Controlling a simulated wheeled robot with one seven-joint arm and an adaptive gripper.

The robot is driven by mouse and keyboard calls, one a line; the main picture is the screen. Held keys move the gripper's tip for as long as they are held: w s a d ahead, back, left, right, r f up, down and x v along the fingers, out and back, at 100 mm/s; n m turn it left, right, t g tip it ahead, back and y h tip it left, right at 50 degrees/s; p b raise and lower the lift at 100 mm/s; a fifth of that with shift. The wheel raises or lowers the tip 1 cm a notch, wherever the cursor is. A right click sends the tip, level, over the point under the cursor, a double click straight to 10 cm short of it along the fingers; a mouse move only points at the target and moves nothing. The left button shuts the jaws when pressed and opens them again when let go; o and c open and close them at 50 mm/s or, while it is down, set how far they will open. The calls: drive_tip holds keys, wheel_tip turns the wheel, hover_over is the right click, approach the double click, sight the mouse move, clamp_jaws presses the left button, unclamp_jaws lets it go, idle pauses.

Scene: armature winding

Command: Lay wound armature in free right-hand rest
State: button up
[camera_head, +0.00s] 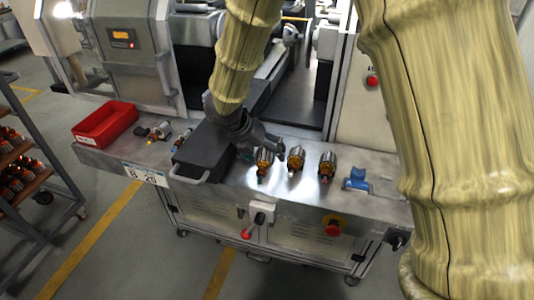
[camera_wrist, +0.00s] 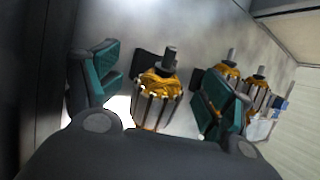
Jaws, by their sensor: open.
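Three wound armatures with copper-orange windings stand out on the metal bench (camera_head: 225,178): a left one (camera_head: 263,162), a middle one (camera_head: 296,160) and a right one (camera_head: 327,164). A blue rest (camera_head: 357,180) to their right is empty. My gripper (camera_head: 262,151) is over the left armature. In the wrist view my open gripper (camera_wrist: 158,88) has teal finger pads on either side of one armature (camera_wrist: 157,98), with a visible gap at the left pad. The other two armatures (camera_wrist: 258,92) and the blue rest (camera_wrist: 281,103) show beyond the right finger.
A red bin (camera_head: 105,124) stands at the bench's left end, with small parts (camera_head: 160,131) beside it. A dark box with a handle (camera_head: 203,155) lies left of my gripper. A machine (camera_head: 130,45) stands behind. A red emergency button (camera_head: 333,228) is on the bench front.

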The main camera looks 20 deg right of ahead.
drive_tip(key=shift+a+r, duration=0.3)
drive_tip(key=shift+r, duration=0.25)
drive_tip(key=v, duration=1.1)
drive_tip(key=shift+s+d, duration=0.1)
drive_tip(key=shift+d, duration=0.05)
drive_tip(key=shift+r, duration=0.1)
